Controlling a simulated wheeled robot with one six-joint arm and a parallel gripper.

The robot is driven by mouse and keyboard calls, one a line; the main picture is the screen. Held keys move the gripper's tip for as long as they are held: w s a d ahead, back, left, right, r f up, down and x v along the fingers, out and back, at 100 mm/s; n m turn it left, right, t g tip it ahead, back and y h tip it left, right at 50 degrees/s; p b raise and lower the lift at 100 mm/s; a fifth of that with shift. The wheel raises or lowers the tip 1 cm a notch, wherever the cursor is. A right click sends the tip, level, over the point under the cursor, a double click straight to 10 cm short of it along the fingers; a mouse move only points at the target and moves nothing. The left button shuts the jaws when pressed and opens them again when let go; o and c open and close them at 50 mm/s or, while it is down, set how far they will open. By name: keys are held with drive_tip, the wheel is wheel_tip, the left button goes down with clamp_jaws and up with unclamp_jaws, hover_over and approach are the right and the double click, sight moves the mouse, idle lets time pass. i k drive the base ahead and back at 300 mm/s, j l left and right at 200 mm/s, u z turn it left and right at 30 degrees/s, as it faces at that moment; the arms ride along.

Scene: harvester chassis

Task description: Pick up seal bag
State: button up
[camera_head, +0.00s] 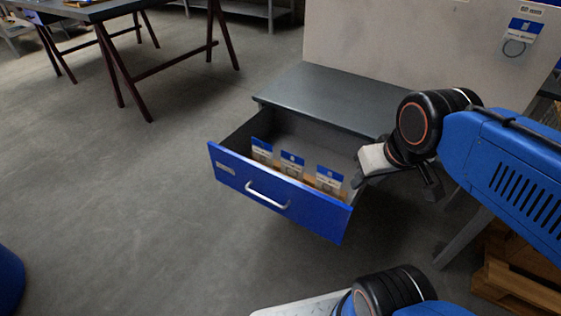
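Three seal bags with blue-and-white headers stand in a row inside the open blue-fronted drawer (235,181): a left one (262,151), a middle one (292,163) and a right one (328,178). Their lower parts are partly hidden by the drawer front. Another blue-and-white packet (524,32) hangs on the board at the upper right. My gripper (364,180) is at the drawer's right side, to the right of the right bag. Its fingers are small and partly hidden, so I cannot tell whether they are open.
The drawer sits under a grey worktop (330,100) with an upright pale board (400,40) behind. A dark table (90,10) stands at the upper left. Wooden pallets (515,285) lie at the lower right. The floor left of the drawer is clear.

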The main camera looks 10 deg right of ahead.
sight(264, 155)
drive_tip(key=i+l+u, duration=0.15)
drive_tip(key=u, duration=0.2)
drive_tip(key=i+l+u, duration=0.2)
drive_tip(key=u, duration=0.2)
